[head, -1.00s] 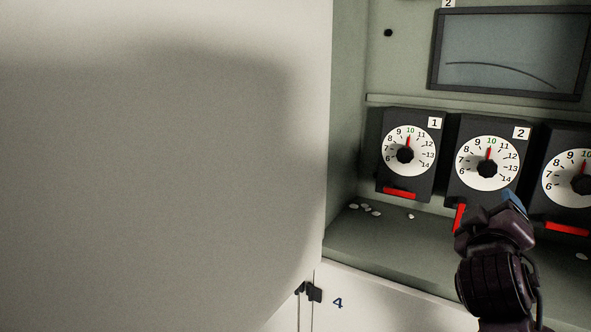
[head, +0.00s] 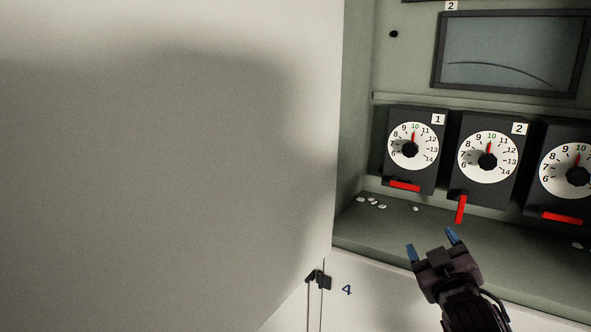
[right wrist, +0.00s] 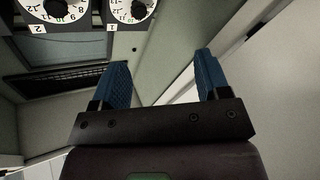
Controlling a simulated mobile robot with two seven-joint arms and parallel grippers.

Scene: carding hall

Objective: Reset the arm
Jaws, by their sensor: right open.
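My right gripper (head: 433,246) is open and empty, with blue fingertips apart, low in front of the cabinet shelf in the head view. Its two blue fingers also show in the right wrist view (right wrist: 162,85). It is below and left of the red lever (head: 460,209) under dial unit 2 (head: 488,158), apart from it. That lever points down. The red lever under dial unit 1 (head: 405,186) and the one on the third unit (head: 562,218) lie nearly level. The pointers of units 1 and 2 stand near 10. My left gripper is not in view.
A large pale panel (head: 150,180) fills the left of the head view. A dark latch (head: 319,280) sits by the label 4. Several small white pieces (head: 372,202) lie on the shelf (head: 400,228). A dark-framed meter window (head: 508,52) is above the dials.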

